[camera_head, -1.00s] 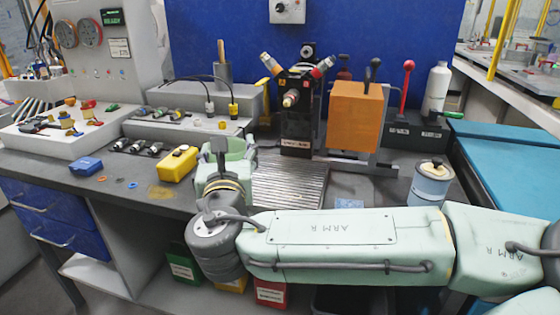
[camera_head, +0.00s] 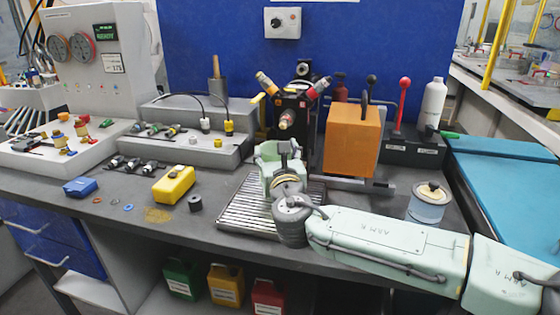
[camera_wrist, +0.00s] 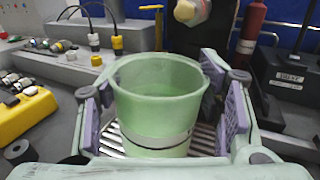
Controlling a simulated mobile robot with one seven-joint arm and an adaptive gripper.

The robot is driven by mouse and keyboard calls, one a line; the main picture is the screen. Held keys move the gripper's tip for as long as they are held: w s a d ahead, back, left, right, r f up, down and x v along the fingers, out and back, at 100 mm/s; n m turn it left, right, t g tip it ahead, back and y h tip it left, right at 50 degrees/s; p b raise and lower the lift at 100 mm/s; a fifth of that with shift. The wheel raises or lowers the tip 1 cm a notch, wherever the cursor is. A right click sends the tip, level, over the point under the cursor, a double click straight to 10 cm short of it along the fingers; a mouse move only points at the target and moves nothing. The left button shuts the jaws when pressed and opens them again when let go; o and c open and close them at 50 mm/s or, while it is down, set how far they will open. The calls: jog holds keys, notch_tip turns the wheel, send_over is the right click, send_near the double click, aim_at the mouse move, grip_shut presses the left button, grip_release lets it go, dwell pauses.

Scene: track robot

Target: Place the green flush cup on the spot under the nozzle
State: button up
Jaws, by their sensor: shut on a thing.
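The green flush cup (camera_wrist: 160,105) stands upright between the purple pads of my gripper (camera_wrist: 163,110), which is shut on it. In the head view my gripper (camera_head: 278,160) is over the ribbed metal drip tray (camera_head: 240,207), and the pale green there is hard to split into cup and gripper. The nozzle (camera_head: 286,120) points out from the black machine just above and behind the cup. In the wrist view the nozzle (camera_wrist: 188,12) shows beyond the cup's far rim. The spot under the nozzle is hidden by the cup and my gripper.
An orange block (camera_head: 351,142) stands right of the nozzle. A yellow box (camera_head: 173,185), a black ring (camera_head: 195,203) and a blue box (camera_head: 80,187) lie left of the tray. A lidded clear jar (camera_head: 429,202) stands on the right, near my arm.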

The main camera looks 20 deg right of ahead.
jog(key=f, duration=0.2)
jog(key=d+p, duration=0.1)
jog(key=shift+w+d+f, duration=0.1)
jog(key=shift+w+f, duration=0.2)
jog(key=shift+f, duration=0.55)
jog(key=shift+f, duration=0.1)
jog(key=o, duration=1.2)
jog(key=shift+c, duration=0.2)
jog(key=b+v, duration=0.3)
jog(key=v, duration=0.6)
jog(key=shift+s+f, duration=0.2)
jog(key=shift+s, duration=0.1)
jog(key=s+b, duration=0.1)
jog(key=b, duration=0.3)
jog(key=shift+s+b, duration=0.2)
jog(key=shift+b, duration=0.1)
jog(key=shift+s+a+r+b, duration=0.25)
jog(key=shift+s+b, duration=0.25)
jog(key=shift+b, duration=0.35)
